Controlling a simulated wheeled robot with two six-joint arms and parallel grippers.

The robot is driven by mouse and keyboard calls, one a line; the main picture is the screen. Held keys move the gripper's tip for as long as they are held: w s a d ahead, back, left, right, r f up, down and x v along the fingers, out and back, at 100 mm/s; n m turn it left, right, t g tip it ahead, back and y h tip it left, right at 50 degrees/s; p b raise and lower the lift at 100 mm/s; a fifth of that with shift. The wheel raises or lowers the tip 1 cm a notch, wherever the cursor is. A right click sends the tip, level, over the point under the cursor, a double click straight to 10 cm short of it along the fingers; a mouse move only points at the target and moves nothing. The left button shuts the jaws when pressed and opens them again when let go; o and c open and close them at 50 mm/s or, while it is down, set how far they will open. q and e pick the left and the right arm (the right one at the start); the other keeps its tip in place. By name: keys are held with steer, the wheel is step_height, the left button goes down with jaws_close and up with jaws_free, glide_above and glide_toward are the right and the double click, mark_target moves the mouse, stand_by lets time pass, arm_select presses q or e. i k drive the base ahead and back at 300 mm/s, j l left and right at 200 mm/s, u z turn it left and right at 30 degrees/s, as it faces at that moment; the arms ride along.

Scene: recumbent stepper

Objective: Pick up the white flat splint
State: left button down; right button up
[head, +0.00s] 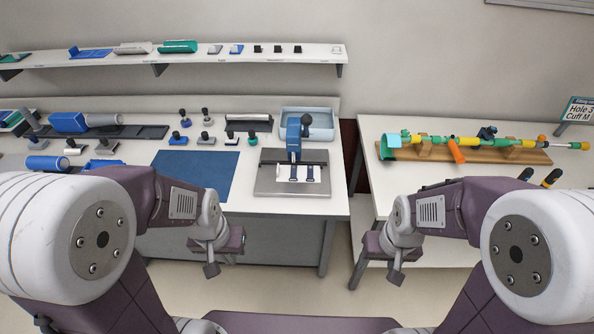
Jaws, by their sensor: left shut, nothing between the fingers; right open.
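My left gripper (212,269) is shut and empty, in front of the left table's front edge and far below the shelf. My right gripper (396,276) is open and empty, in front of the gap between the two tables. Neither gripper touches anything.
The shelf (255,57) runs above the left table. That table holds a blue mat (195,175), a press on a grey plate (258,183), a pale blue tray (322,134) and several knobbed tools. The right table (385,200) bears a wooden stand (470,151) with a colourful tube assembly.

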mark_target(285, 173)
steer(key=u, duration=1.65)
steer(key=z, duration=1.55)
steer(key=i+l, duration=0.15)
steer(key=i, duration=1)
